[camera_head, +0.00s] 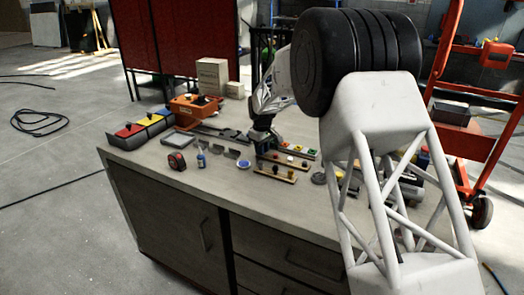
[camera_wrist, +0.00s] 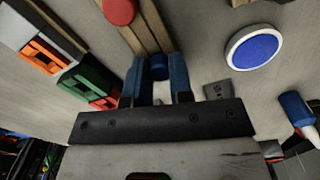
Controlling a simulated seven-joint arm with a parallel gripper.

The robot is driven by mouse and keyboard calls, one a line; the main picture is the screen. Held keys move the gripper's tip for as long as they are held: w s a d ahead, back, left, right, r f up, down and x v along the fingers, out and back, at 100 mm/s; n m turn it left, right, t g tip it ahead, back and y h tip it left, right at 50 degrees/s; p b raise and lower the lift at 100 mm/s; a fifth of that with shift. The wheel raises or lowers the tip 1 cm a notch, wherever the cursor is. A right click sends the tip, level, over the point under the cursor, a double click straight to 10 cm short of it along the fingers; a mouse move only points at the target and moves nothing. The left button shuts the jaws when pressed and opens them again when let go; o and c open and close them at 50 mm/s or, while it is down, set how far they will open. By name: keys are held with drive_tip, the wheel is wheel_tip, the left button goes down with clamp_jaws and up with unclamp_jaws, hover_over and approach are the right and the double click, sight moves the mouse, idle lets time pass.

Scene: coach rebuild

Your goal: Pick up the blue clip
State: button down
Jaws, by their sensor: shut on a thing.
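My gripper (camera_head: 262,145) is low over the middle of the workbench in the head view, among the small coloured parts. In the wrist view its two blue fingers (camera_wrist: 160,82) are close together, with a small rounded blue piece between them, which I take as the blue clip (camera_wrist: 158,68). Both fingers appear to touch its sides. The fingers hide most of its shape, and it lies over the near end of a wooden strip (camera_wrist: 152,28). I cannot tell whether it is clear of the strip. The head view does not show the clip distinctly.
A strip with orange (camera_wrist: 42,55) and green (camera_wrist: 87,82) clips lies left of the fingers. A blue-topped round dish (camera_wrist: 255,48) and a blue bottle (camera_wrist: 297,108) are at right. An orange machine (camera_head: 194,107) and a colour-lidded box (camera_head: 140,130) stand on the bench's left.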

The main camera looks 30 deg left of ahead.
drive_tip(key=shift+r, duration=0.65)
wheel_tip(320, 180, up, 2)
drive_tip(key=shift+r, duration=0.1)
drive_tip(key=s+d, duration=0.3)
drive_tip(key=s, duration=0.1)
drive_tip(key=s+d, duration=0.3)
drive_tip(key=s, duration=0.1)
drive_tip(key=s+d+r, duration=0.1)
drive_tip(key=s+d, duration=0.2)
drive_tip(key=s, duration=0.1)
drive_tip(key=shift+s+d, duration=0.3)
drive_tip(key=shift+d, duration=0.1)
drive_tip(key=shift+r, duration=0.15)
drive_tip(key=shift+r, duration=2.15)
drive_tip(key=w+d+m, duration=0.1)
drive_tip(key=w+d, duration=0.1)
drive_tip(key=w, duration=1.9)
drive_tip(key=shift+w+f+m, duration=0.3)
drive_tip(key=shift+f, duration=0.1)
drive_tip(key=shift+d, duration=0.1)
drive_tip(key=shift+f, duration=0.15)
